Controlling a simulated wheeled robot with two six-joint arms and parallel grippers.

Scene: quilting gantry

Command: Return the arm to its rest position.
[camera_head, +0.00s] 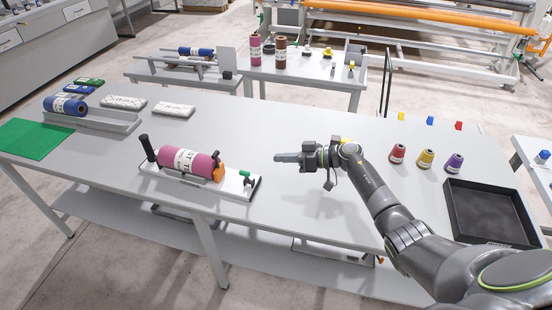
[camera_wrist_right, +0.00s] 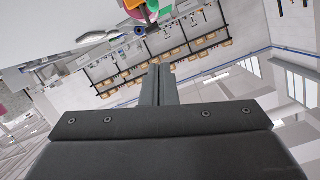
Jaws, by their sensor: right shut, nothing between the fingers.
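My right arm reaches in from the lower right of the head view. Its gripper (camera_head: 285,158) is over the middle of the grey table (camera_head: 240,125), pointing left, with nothing in it. In the right wrist view the two fingers (camera_wrist_right: 159,82) are together, with no object between them. A magenta roll (camera_head: 188,162) lies on a white stand with dark posts, to the left of the gripper and apart from it. My left gripper is not in view.
A black tray (camera_head: 490,212) sits at the right end, with small red, yellow and purple spools (camera_head: 426,159) beside it. A blue roll (camera_head: 66,104) in a grey cradle and a green mat (camera_head: 35,139) are at the left. The table between gripper and spools is mostly clear.

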